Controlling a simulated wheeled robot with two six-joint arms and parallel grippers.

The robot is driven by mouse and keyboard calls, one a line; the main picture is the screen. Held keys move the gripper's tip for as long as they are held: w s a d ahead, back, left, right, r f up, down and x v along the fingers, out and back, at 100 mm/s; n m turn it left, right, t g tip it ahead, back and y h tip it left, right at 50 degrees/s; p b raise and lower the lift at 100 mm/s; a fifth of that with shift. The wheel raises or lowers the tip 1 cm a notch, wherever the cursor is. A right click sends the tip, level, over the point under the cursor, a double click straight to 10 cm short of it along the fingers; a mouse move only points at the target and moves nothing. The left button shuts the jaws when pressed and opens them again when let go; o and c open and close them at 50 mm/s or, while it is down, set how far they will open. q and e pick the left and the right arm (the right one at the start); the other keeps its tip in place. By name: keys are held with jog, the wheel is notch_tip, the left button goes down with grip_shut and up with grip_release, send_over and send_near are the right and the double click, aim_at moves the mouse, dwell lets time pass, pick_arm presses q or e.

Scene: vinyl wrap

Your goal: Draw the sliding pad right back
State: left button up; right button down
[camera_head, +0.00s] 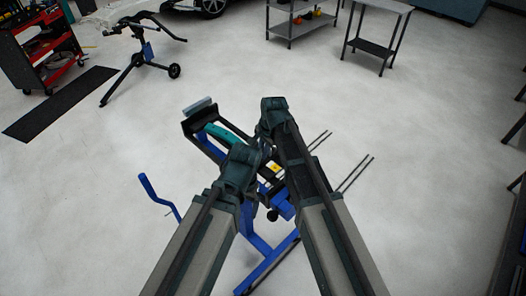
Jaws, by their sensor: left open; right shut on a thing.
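A blue and black stand (262,250) is in the middle of the head view, under my two arms. Its upper black frame carries a grey pad (198,105) at the far left end and a teal curved piece (222,136). My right gripper (267,130) is the upper one and is shut on a part that I take to be the sliding pad. Arm and gripper hide that part. My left gripper (260,150) is the lower one, open and close beside the right. Its fingers are hard to make out.
A blue crank-shaped handle (158,198) sticks out at the stand's left. Thin dark rods (355,174) stick out at its right.

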dwell(0.8)
jog(key=s+d, duration=0.7)
jog(key=shift+d, duration=0.15)
jog(key=shift+s, duration=0.15)
jog(key=c, duration=0.9)
grip_release()
jog(key=shift+d, duration=0.1)
jog(key=shift+r, duration=0.15)
